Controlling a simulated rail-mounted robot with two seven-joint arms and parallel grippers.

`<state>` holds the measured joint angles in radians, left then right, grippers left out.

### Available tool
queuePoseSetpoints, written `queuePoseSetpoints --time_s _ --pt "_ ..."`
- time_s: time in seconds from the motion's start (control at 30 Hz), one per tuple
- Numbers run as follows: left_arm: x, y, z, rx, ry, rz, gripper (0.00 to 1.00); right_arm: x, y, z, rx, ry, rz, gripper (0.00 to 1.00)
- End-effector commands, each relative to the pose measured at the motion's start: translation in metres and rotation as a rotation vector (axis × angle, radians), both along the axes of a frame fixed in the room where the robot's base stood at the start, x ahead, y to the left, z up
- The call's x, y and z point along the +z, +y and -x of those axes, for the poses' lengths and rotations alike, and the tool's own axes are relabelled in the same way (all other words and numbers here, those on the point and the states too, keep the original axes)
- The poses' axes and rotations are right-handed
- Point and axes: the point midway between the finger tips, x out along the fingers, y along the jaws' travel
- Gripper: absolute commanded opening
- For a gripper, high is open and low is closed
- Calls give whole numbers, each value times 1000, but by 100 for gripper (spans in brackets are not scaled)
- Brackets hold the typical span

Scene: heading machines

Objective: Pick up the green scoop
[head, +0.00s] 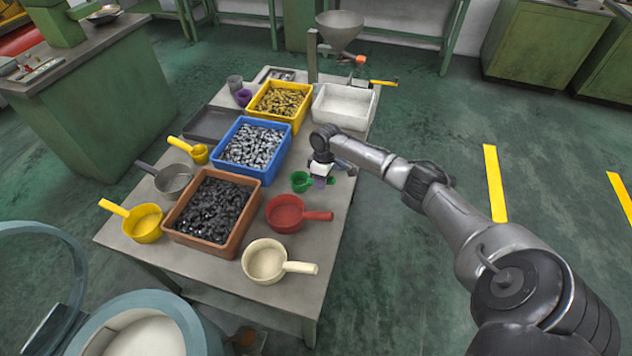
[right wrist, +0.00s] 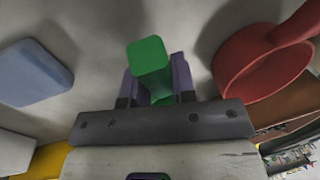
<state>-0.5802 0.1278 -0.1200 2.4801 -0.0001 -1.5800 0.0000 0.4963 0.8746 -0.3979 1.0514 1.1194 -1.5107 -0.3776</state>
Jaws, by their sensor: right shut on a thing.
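The green scoop (head: 300,181) is at the right side of the table, between the blue bin and the red scoop. My right gripper (head: 322,180) is at its handle. In the right wrist view the fingers (right wrist: 158,88) are shut on the green handle (right wrist: 149,60), one on each side. The scoop's cup is hidden in that view. I cannot tell whether the scoop touches the table. My left gripper is not in view.
The red scoop (head: 286,213) lies close by, also large in the right wrist view (right wrist: 262,62). A cream scoop (head: 266,262), blue bin (head: 244,177), brown bin (head: 177,219), yellow bin (head: 300,118) and white tray (head: 345,122) stand on the table. Floor to the right is clear.

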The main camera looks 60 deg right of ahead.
Motion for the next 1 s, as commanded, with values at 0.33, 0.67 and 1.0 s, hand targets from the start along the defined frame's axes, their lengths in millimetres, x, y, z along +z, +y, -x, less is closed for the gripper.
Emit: queuePoseSetpoints --time_s 0.33,0.67,1.0 --pt "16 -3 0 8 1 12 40 46 -6 8 -2 3 5 0" --pt "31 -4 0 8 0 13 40 85 -40 67 0 3 5 0" --pt "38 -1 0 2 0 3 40 103 -56 95 -1 1 0 0"
